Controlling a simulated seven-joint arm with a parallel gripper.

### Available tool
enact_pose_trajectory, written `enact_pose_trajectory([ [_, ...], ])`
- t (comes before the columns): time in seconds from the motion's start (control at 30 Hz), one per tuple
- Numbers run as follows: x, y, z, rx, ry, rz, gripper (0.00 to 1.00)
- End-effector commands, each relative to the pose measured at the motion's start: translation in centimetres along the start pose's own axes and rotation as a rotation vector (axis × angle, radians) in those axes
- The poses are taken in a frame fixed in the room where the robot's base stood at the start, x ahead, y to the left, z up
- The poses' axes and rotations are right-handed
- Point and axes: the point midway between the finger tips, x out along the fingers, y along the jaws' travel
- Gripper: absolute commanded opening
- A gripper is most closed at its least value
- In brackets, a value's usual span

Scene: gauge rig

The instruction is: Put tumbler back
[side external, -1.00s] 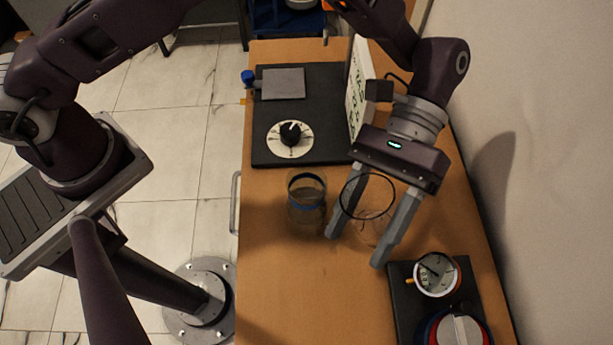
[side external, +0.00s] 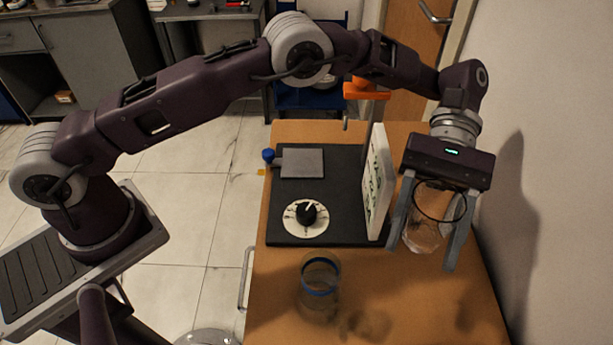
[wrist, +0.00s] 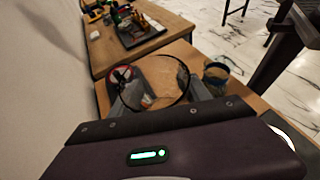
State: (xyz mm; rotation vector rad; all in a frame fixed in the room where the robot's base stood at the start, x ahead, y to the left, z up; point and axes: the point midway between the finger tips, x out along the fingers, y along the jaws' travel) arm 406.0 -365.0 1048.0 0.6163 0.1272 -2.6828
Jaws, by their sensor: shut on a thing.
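A clear glass tumbler with a dark rim (side external: 424,232) is held upright between the two fingers of my gripper (side external: 422,256). It hangs above the right part of the table, beside the white panel. In the wrist view its round rim (wrist: 152,108) shows between my fingers (wrist: 155,98). A second clear glass with a blue band (side external: 320,290) stands on the table to the left of and below my gripper. It also shows in the wrist view (wrist: 216,72), right of the held tumbler.
A black board (side external: 335,160) carries a dial with a black knob (side external: 306,214), a grey plate (side external: 302,163) and an upright white panel (side external: 379,185). The wall (side external: 560,170) is close on the right. Wooden tabletop (side external: 400,300) lies bare below the tumbler.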

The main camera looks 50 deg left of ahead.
Motion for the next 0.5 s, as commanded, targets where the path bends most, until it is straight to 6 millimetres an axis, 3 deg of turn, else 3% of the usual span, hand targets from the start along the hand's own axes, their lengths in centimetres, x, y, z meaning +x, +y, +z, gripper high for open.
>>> enact_pose_trajectory([
  [0.03, -2.8, -0.6, 0.6, -0.031, 0.002, 0.073, 0.07],
  [0.17, -10.1, -3.5, 2.0, -0.139, 0.002, 0.287, 0.07],
  [0.3, -17.1, -9.5, 2.9, -0.265, 0.004, 0.541, 0.07],
  [0.4, -20.7, -14.5, 3.5, -0.354, 0.005, 0.723, 0.07],
  [0.5, -23.0, -18.8, 4.3, -0.431, 0.004, 0.878, 0.07],
])
